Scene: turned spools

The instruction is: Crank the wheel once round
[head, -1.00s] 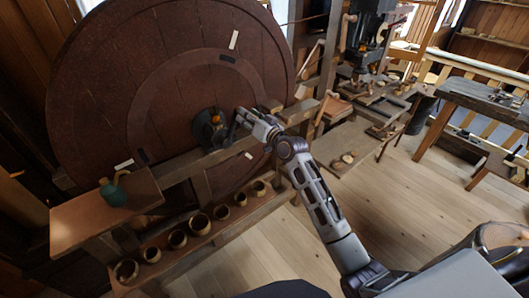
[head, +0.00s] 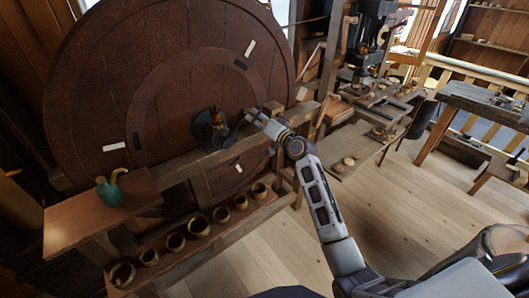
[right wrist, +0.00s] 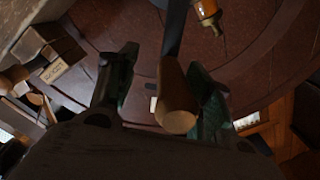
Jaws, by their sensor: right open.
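The big round dark-red wheel (head: 100,75) stands upright at the left of the head view. It has white and black marks on its face. Its dark hub (head: 208,128) with an orange part sits at the centre. My right gripper (head: 262,111) is just right of the hub, in front of the wheel. In the right wrist view, its jaws (right wrist: 165,90) are open, with a rounded wooden crank handle (right wrist: 177,105) between them, nearer the right finger. A dark crank arm (right wrist: 175,32) runs up from the handle. My left gripper is out of view.
A wooden beam (head: 185,163) crosses in front of the wheel. A side shelf (head: 75,215) bears a teal jug (head: 110,192). Several small pots stand on a low shelf (head: 215,232). A drill press and benches stand at the right; the floor (head: 400,220) between is clear.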

